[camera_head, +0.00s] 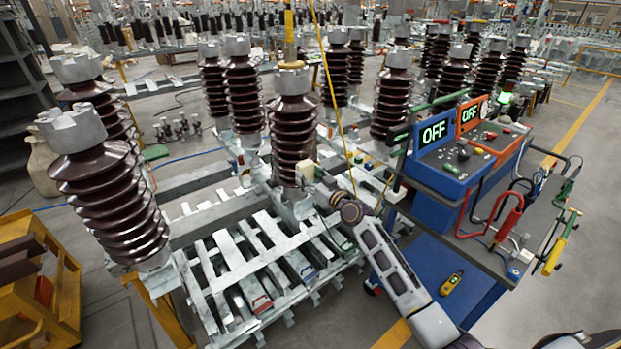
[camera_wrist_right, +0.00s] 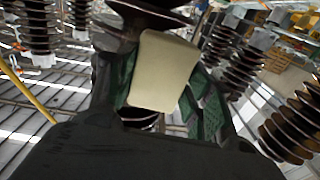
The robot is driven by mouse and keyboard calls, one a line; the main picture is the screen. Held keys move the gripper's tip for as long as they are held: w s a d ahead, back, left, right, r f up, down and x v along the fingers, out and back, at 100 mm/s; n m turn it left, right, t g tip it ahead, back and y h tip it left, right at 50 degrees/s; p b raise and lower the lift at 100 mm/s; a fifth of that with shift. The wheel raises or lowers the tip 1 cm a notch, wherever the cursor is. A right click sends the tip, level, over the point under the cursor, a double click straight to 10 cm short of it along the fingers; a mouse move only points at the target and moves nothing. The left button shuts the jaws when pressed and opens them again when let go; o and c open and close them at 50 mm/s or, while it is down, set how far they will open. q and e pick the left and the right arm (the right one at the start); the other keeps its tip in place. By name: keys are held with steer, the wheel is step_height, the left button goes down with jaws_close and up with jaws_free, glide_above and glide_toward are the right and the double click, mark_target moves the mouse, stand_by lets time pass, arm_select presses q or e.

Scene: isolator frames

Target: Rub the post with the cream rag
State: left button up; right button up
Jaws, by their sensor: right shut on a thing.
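The cream rag (camera_head: 306,170) is a small pale block-like pad, and it fills the middle of the right wrist view (camera_wrist_right: 163,70). My right gripper (camera_head: 318,184) is shut on it, with green-lined fingers on both sides of the rag in the wrist view. The post (camera_head: 291,118) is a brown ribbed insulator with a grey metal cap, upright in the middle of the head view. The rag is at the post's lower right side; I cannot tell whether they touch. In the wrist view dark ribs of the post (camera_wrist_right: 150,12) show behind the rag. My left gripper is out of view.
More ribbed insulators (camera_head: 108,200) stand to the left and behind. A slatted metal frame (camera_head: 245,265) lies around the post's base. A blue cart (camera_head: 440,190) with an OFF display and cables stands right. A yellow cord (camera_head: 332,85) hangs close to the post.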

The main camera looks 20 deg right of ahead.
mark_target(314, 170)
steer(key=shift+b+x, duration=0.4)
steer(key=shift+x, duration=0.65)
stand_by(1.3)
steer(key=shift+d, duration=0.1)
steer(key=shift+w+d+b, duration=0.25)
steer(key=shift+d+b, duration=0.5)
steer(key=shift+w+d+b, duration=0.2)
steer(key=shift+d+b, duration=0.5)
steer(key=shift+w+d, duration=0.15)
steer(key=shift+d, duration=0.15)
steer(key=shift+b, duration=0.3)
steer(key=d+b, duration=0.2)
steer(key=w+d+b, duration=0.1)
steer(key=b, duration=0.1)
steer(key=shift+w+d, duration=0.1)
steer(key=shift+d, duration=0.25)
